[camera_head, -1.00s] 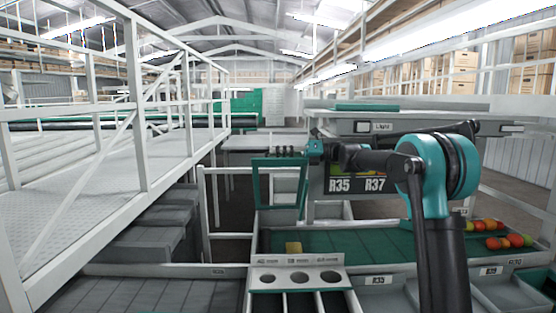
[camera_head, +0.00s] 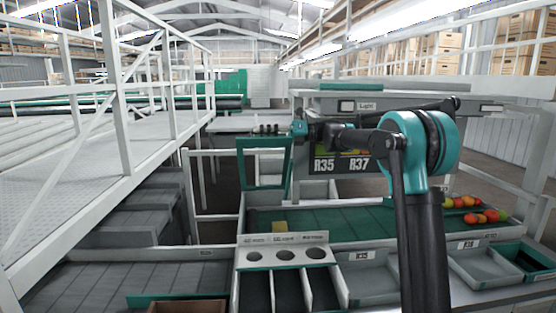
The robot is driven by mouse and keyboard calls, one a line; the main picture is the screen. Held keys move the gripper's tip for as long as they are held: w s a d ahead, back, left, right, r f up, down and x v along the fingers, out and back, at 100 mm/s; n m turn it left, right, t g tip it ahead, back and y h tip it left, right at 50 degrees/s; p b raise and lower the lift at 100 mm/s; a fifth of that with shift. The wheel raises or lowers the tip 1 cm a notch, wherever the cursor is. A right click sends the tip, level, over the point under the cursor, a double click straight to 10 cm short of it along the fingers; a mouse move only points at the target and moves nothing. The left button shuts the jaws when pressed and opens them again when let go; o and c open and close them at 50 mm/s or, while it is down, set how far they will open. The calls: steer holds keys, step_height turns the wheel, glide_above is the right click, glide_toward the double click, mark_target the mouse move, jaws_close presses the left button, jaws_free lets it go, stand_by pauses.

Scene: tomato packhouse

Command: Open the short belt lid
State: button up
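A teal-framed panel (camera_head: 241,165) stands upright left of the dark R35/R37 sign; I cannot tell whether it is the short belt lid. A short green belt (camera_head: 350,222) lies in a white frame below the sign, its top uncovered where I see it. My arm reaches left across the sign. My gripper (camera_head: 268,129) is just above the panel's top edge, pointing left; contact is unclear. Its dark fingers are too small to tell open from shut.
A white plate with three holes (camera_head: 286,240) stands over dark slots in front of the belt. Grey trays (camera_head: 371,281) lie right of it. A white railing and walkway (camera_head: 90,165) fill the left. A box (camera_head: 188,306) sits at the bottom edge.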

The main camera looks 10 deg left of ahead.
steer(key=s+d+f+n, duration=0.2)
steer(key=s+f+n, duration=0.3)
steer(key=s+f, duration=0.45)
steer(key=s+d+f+n, duration=0.3)
steer(key=s+f+n, duration=0.35)
steer(key=f, duration=0.65)
steer(key=v, duration=1.2)
steer(key=shift+r+m, duration=0.35)
steer(key=shift+m, duration=0.1)
